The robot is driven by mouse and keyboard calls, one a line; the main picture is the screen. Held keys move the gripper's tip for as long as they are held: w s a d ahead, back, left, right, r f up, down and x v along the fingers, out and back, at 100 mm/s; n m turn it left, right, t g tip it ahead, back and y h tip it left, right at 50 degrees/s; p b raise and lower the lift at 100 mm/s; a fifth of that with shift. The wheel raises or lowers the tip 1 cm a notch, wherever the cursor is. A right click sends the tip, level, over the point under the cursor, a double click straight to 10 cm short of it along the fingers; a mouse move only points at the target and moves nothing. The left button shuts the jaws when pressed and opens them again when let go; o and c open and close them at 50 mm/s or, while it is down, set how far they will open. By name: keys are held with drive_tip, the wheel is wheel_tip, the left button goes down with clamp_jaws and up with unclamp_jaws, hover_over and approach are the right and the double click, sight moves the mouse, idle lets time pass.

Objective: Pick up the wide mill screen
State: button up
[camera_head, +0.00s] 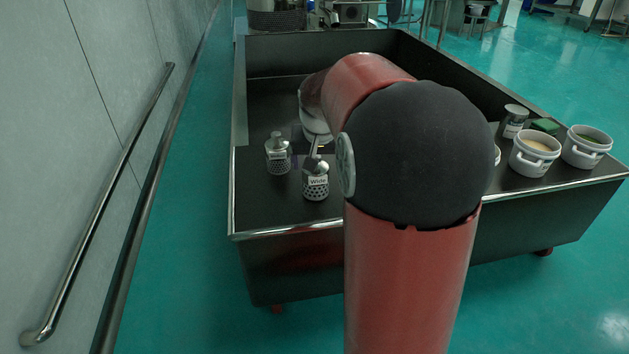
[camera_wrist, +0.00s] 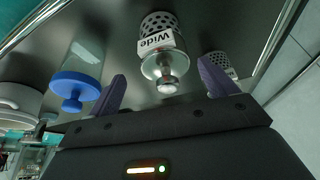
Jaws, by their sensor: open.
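The wide mill screen (camera_head: 316,187) is a metal cylinder with round holes, a "Wide" label and a knobbed top. It stands upright near the front edge of the dark cart. In the wrist view the wide mill screen (camera_wrist: 158,40) is centred, its knob towards me. My gripper (camera_wrist: 162,72) is open, its two purple fingers on either side of the knob's line, apparently not touching it. A second, similar screen (camera_head: 278,157) with finer holes stands to its left; it also shows beyond the right finger in the wrist view (camera_wrist: 220,62). My arm hides part of the cart.
A blue-lidded jar (camera_wrist: 75,88) stands left of the wide screen in the wrist view. White buckets (camera_head: 535,152) (camera_head: 586,146), a metal can (camera_head: 513,121) and a green block (camera_head: 545,126) sit at the cart's right. The cart (camera_head: 290,228) has a raised rim. A wall with a handrail is at left.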

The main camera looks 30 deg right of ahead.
sight(316, 185)
drive_tip(key=x, duration=0.5)
drive_tip(key=shift+a+b, duration=0.4)
drive_tip(key=shift+s, duration=0.1)
drive_tip(key=c, duration=1.3)
drive_tip(key=shift+r, duration=0.2)
